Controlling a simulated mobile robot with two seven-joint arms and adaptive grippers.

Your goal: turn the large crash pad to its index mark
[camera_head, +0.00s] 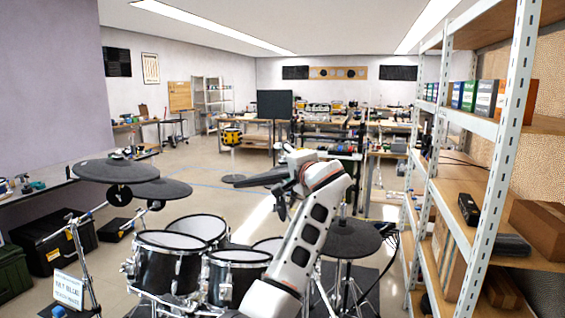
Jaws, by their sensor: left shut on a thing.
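Several dark round pads stand around the drum kit. A dark pad (260,179), seen nearly edge-on, meets my left gripper (283,197) at the picture's middle. My left arm rises from the bottom centre, and its gripper appears shut on this pad's right edge; the fingers are partly hidden and small. Two more pads hang at the left, an upper one (108,170) and a lower one (162,189). Another dark pad (352,240) is right of my arm and partly behind it. My right gripper is out of view.
Dark drums with white mesh heads (167,240) stand below the pads, close to my arm. A stand with a white sign (68,289) is at lower left. A tall metal shelf (495,185) blocks the right side. Open floor (190,165) lies behind the kit.

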